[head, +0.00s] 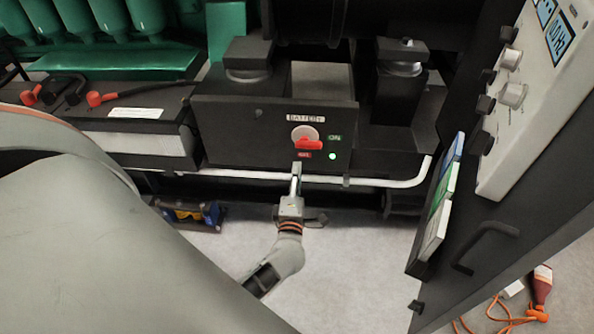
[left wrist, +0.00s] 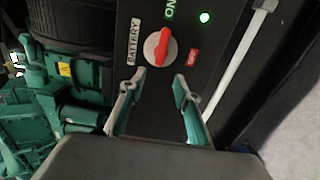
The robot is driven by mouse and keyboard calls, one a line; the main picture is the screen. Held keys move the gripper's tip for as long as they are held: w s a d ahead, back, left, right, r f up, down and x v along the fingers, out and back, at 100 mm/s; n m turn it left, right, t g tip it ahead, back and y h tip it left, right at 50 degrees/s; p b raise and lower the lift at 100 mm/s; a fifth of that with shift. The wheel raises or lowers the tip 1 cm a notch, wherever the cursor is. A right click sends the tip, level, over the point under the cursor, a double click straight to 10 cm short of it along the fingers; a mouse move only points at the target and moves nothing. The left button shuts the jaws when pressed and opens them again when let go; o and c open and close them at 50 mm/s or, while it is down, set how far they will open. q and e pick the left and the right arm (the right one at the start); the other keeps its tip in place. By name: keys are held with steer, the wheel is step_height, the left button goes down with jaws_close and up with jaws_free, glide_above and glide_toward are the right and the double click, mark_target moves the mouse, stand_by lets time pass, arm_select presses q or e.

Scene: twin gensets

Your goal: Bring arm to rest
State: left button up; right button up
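My left gripper (head: 296,172) is in front of the black battery box (head: 230,120), just below its switch in the head view. In the left wrist view the gripper (left wrist: 155,88) has its two fingers spread with nothing between them. The round battery switch (head: 305,138) has a red handle lying about level in the head view. The switch (left wrist: 160,47) shows just beyond the fingertips in the left wrist view, apparently clear of them. A green lamp (head: 332,156) is lit beside it, near a green ON label and a red label. My right gripper is not in view.
A white rail (head: 385,182) runs below the box, close to the left gripper. A dark cabinet with a control panel (head: 530,100) and a handle (head: 485,247) stands at right. A battery (head: 130,140) is at left. Grey floor is open below. An orange cable (head: 500,322) lies lower right.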

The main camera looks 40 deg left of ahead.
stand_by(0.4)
arm_select(q)
steer(key=s+d+r+m+t+h+p, duration=0.15)
steer(key=s+d+m+h, duration=0.25)
steer(key=d+m+h, duration=0.4)
steer(key=s+d+m+h+p, duration=0.2)
steer(key=s+d+m+h, duration=0.15)
steer(key=d+m, duration=0.45)
steer(key=s+f+m+g+p, duration=0.1)
steer(key=s+f+m+g, duration=0.2)
steer(key=s+m, duration=0.3)
steer(key=s+f+m+g+p, duration=0.1)
steer(key=s+f+m+g, duration=0.2)
steer(key=s+m, duration=0.3)
steer(key=s+d, duration=0.1)
steer(key=s, duration=0.2)
steer(key=shift+f+m+h, duration=0.3)
steer(key=shift+h, duration=0.05)
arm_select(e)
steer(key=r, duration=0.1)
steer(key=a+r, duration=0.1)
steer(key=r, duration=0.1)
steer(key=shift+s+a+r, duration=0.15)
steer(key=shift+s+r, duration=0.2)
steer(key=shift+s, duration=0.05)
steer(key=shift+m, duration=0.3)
